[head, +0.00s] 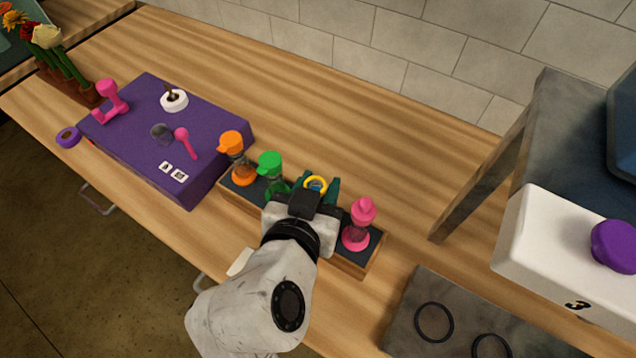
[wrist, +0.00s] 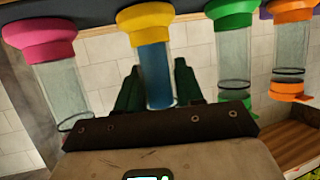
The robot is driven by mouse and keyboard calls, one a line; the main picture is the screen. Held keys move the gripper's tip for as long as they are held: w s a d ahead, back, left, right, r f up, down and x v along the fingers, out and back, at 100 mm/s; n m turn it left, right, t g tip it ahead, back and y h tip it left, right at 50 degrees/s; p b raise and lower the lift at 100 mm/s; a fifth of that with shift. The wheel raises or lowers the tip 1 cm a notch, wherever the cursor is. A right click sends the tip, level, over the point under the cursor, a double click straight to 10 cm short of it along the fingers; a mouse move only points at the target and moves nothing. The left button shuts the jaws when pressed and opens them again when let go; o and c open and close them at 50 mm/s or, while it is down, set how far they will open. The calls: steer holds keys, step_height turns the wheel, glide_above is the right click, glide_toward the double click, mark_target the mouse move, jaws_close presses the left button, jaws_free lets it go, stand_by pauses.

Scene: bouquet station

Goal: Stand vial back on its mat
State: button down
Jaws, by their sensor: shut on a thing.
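The vial in my gripper (head: 318,189) has a yellow ring top (head: 316,183). In the wrist view the same vial (wrist: 156,75) shows blue contents and a yellow base, between the two green fingers. My gripper is shut on it. It is in the row over the dark-topped wooden tray (head: 372,262), between the green vial (head: 270,165) and the pink vial (head: 358,225). Its base lines up with the others in the wrist view, but I cannot tell whether it touches the mat. My gripper hides its lower part in the head view.
An orange vial (head: 233,150) stands at the tray's left end. A purple block (head: 190,185) with pink tools lies left. At right are a grey stand (head: 485,165), a white box (head: 540,240) with a purple knob and a grey mat with black rings. The counter behind is clear.

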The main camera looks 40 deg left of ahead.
steer(key=shift+f, duration=0.15)
steer(key=c, duration=0.7)
jaws_free()
steer(key=shift+r, duration=0.2)
steer(key=b+v, duration=0.1)
steer(key=v, duration=1.1)
steer(key=shift+d, duration=0.1)
